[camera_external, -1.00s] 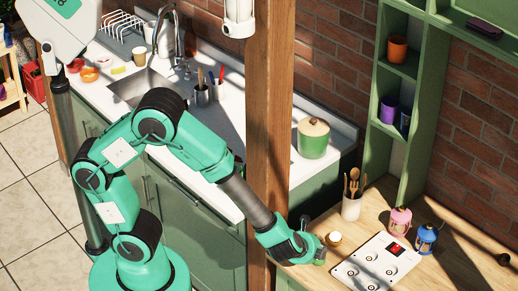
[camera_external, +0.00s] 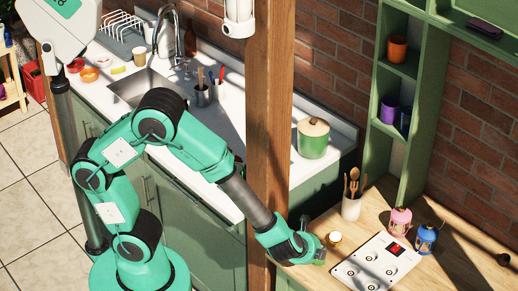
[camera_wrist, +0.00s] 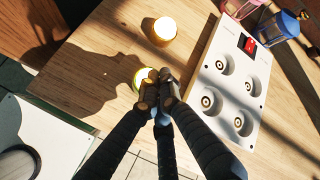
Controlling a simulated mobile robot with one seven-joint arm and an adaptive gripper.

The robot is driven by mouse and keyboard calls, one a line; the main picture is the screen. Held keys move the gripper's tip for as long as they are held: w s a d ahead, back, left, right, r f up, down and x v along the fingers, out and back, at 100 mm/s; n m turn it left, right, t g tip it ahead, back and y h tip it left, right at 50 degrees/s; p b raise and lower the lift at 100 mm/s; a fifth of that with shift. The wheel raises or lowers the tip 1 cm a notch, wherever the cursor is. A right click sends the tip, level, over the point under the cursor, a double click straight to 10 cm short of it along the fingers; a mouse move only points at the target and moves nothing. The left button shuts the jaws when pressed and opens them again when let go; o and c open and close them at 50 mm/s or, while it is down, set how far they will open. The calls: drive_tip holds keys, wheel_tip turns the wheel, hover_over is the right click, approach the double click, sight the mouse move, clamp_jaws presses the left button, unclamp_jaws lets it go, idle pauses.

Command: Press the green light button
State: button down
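My gripper (camera_external: 316,256) is over the left edge of the wooden table. In the wrist view its dark fingertips (camera_wrist: 157,88) are together, with nothing seen between them. A round yellow-green thing (camera_wrist: 139,77), which looks like the green light button, lies directly behind the fingertips, partly hidden by them. I cannot tell whether the fingertips touch it. A small round piece with a pale top and amber side (camera_external: 334,238) stands apart, beyond the gripper; it also shows in the wrist view (camera_wrist: 164,30).
A white panel (camera_external: 352,269) with a red switch (camera_external: 396,248) and several round sockets lies right of the gripper. Pink (camera_external: 400,221) and blue (camera_external: 426,237) lanterns and a utensil cup (camera_external: 351,208) stand behind. A wooden post (camera_external: 268,130) rises beside my arm.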

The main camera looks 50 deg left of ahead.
drive_tip(key=shift+a+f+b, duration=0.1)
drive_tip(key=shift+f+b, duration=0.45)
drive_tip(key=shift+b, duration=0.1)
idle(0.3)
drive_tip(key=shift+r, duration=0.55)
drive_tip(key=shift+r+p, duration=1.5)
drive_tip(key=shift+r, duration=1.45)
